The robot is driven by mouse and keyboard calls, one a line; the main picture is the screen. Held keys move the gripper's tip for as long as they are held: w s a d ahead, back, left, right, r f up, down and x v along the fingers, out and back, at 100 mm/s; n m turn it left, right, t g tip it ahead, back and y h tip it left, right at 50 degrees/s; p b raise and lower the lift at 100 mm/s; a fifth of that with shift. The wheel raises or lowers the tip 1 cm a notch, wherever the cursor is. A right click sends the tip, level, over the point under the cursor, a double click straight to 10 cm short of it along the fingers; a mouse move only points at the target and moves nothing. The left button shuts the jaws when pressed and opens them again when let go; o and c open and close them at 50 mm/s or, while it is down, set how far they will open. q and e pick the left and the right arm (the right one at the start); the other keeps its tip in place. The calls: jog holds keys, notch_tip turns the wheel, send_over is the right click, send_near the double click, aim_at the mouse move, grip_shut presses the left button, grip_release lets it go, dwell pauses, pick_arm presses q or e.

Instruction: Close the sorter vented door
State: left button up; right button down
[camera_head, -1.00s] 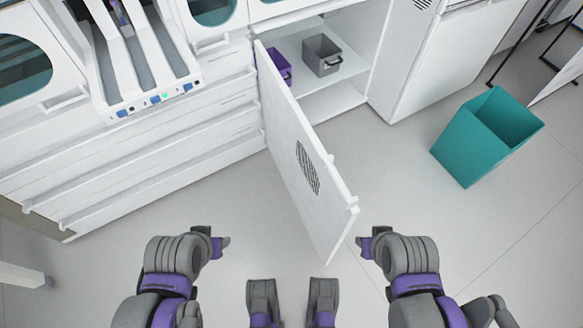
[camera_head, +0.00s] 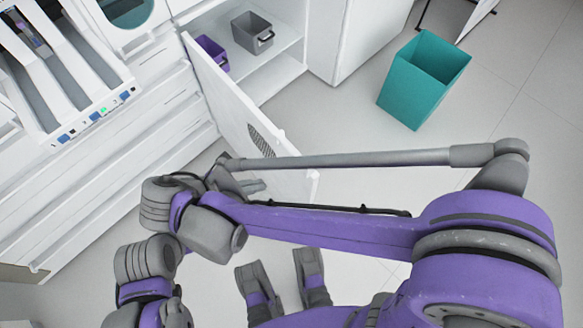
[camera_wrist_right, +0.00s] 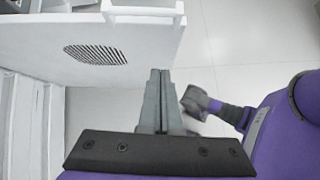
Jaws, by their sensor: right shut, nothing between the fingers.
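The vented door (camera_head: 232,108) is a white panel with a dark oval grille. It stands open, swung out from the white cabinet. It also shows at the upper left of the right wrist view (camera_wrist_right: 50,40). My right arm reaches across the head view from the right, and its rod and links cover the door's lower outer part.
Inside the cabinet are a purple bin (camera_head: 212,52) and a grey bin (camera_head: 252,33) on a shelf. A teal waste bin (camera_head: 412,95) stands on the floor to the right. White drawers line the left. Floor between door and waste bin is clear.

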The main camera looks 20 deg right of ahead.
jog(key=b, duration=0.3)
send_near(300, 170)
jog(key=shift+n, duration=0.3)
jog(key=shift+x, duration=2.8)
jog(key=shift+s, duration=0.1)
